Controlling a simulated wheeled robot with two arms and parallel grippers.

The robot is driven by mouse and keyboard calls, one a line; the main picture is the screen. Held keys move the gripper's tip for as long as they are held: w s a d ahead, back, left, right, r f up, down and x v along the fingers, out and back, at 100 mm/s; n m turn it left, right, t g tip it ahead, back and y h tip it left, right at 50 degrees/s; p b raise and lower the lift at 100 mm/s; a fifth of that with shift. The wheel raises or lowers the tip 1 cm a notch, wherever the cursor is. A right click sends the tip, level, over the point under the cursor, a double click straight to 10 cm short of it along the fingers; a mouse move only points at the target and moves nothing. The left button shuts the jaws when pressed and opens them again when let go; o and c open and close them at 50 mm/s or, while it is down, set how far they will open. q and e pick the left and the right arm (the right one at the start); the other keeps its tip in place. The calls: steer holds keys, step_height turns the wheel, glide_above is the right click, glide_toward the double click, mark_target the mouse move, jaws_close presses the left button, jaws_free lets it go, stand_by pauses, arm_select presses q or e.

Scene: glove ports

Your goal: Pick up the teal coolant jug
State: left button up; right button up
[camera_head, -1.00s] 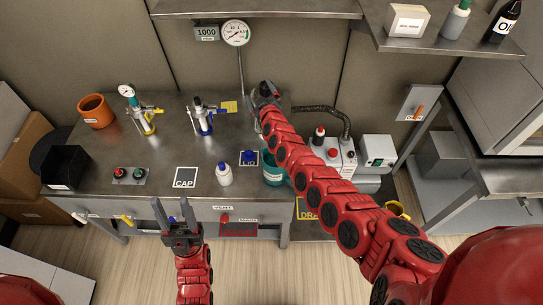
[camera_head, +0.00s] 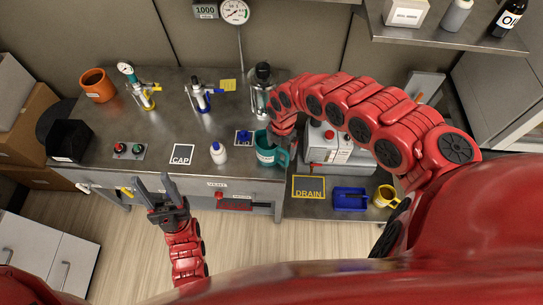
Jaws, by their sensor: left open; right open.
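The teal coolant jug (camera_head: 266,157) stands at the front right edge of the metal bench, its handle towards the right. My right gripper (camera_head: 279,139) is over the jug's top, pointing down. It is open, but its fingertips are small and partly hidden, so I cannot tell whether they touch the jug. My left gripper (camera_head: 155,187) is open and empty, in front of the bench's front edge, well to the left of the jug.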

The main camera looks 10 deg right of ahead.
steer(key=b, duration=0.3)
glide_above(281, 161)
steer(key=s, duration=0.1)
step_height(281, 161, down, 6)
steer(key=shift+a+f+b, duration=0.25)
steer(key=shift+f+b, duration=0.55)
steer(key=shift+b, duration=0.1)
steer(key=shift+w+f, duration=0.15)
steer(key=shift+f, duration=0.05)
steer(key=f, duration=0.1)
steer(key=f+p, duration=0.1)
steer(key=shift+w+d+f, duration=0.2)
steer(key=shift+f, duration=0.15)
steer(key=shift+d+f, duration=0.2)
steer(key=shift+c, duration=0.2)
steer(key=shift+a, duration=0.1)
jaws_close()
